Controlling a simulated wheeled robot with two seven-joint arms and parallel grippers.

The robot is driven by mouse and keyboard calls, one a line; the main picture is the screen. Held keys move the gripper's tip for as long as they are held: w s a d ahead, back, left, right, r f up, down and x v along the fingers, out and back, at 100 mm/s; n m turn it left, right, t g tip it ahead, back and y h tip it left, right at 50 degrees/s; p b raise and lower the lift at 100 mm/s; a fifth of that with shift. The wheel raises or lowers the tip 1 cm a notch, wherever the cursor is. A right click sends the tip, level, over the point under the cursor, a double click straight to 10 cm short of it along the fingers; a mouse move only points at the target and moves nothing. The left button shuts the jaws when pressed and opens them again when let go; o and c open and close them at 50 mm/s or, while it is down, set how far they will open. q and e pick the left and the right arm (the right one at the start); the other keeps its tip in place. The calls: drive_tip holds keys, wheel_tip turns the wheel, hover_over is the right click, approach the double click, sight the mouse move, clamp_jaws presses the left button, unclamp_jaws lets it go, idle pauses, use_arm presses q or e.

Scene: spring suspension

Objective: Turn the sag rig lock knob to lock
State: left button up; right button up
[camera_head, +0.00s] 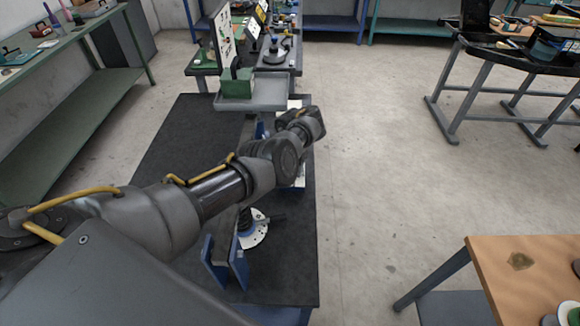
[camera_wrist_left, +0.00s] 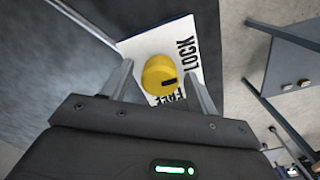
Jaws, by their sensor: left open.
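The yellow lock knob (camera_wrist_left: 159,74) sits on a white plate (camera_wrist_left: 207,73) printed LOCK and FREE in the left wrist view. A short black mark on the knob is at its lower right, nearer FREE than LOCK in the picture. My left gripper (camera_wrist_left: 160,69) is open, with one finger on each side of the knob. I cannot tell whether the fingers touch it. In the head view my left arm reaches across the dark bench (camera_head: 175,150), hiding much of the rig (camera_head: 241,268); the knob is not visible there. My right gripper is not in view.
A grey tray (camera_head: 262,93) and a green block (camera_head: 236,84) stand beyond my arm. A white disc (camera_head: 254,230) is near the rig's near end. A green workbench (camera_head: 75,45) stands left, a wooden table (camera_head: 520,250) lower right. Floor right of the bench is open.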

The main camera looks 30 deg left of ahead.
use_arm(q)
wheel_tip(320, 180, up, 6)
drive_tip(key=shift+w+f+p, duration=0.1)
drive_tip(key=shift+p, duration=0.4)
wheel_tip(320, 180, up, 4)
drive_tip(key=p, duration=0.4)
drive_tip(key=shift+r+p, duration=0.45)
drive_tip(key=shift+p, duration=0.1)
